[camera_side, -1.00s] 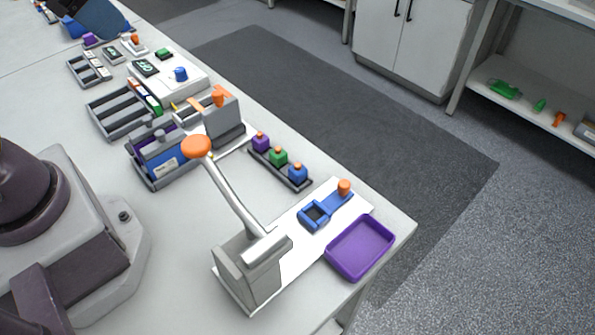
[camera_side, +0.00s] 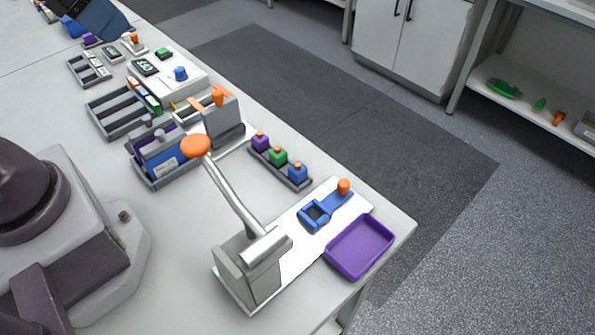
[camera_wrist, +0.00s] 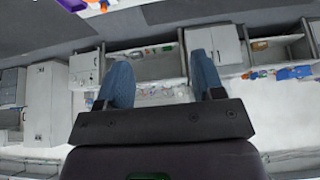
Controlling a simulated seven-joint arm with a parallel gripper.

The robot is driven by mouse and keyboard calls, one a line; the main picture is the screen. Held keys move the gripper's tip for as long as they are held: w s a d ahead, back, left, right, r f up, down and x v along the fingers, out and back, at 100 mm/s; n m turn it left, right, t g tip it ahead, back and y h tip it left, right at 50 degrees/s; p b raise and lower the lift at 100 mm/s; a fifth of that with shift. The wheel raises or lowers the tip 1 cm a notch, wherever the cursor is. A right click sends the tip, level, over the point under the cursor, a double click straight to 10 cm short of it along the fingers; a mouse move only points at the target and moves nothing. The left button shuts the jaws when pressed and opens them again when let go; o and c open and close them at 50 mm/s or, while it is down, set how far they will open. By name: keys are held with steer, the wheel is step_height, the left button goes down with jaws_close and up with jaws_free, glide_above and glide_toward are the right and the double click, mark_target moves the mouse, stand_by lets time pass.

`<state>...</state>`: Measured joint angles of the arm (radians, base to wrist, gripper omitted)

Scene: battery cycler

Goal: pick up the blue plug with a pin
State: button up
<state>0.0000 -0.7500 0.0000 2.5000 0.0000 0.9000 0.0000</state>
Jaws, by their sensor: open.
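The blue plug (camera_side: 298,173) has an orange pin on top and stands upright at the near right end of a dark rack (camera_side: 267,165) in the side view. A green plug (camera_side: 278,157) and a purple plug (camera_side: 260,142), also with orange tops, stand beside it in a row. My gripper (camera_wrist: 160,70) shows in the wrist view with its two blue-grey fingers spread apart and nothing between them. It points out toward the room's cabinets and shelves, away from the rack.
A grey press with a long lever and orange knob (camera_side: 195,146) stands left of the rack. A blue fixture (camera_side: 317,213) and a purple tray (camera_side: 359,247) lie toward the table corner. Grey holders (camera_side: 120,112) and a white device (camera_side: 185,85) stand farther back.

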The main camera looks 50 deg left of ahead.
steer(key=m+g+y, duration=0.5)
steer(key=m+g, duration=0.1)
steer(key=m, duration=1.2)
glide_toward(299, 165)
steer(key=shift+h, duration=0.3)
steer(key=x, duration=1)
steer(key=shift+a+f, duration=0.25)
steer(key=shift+a, duration=0.2)
steer(key=shift+c, duration=0.3)
steer(key=c, duration=0.9)
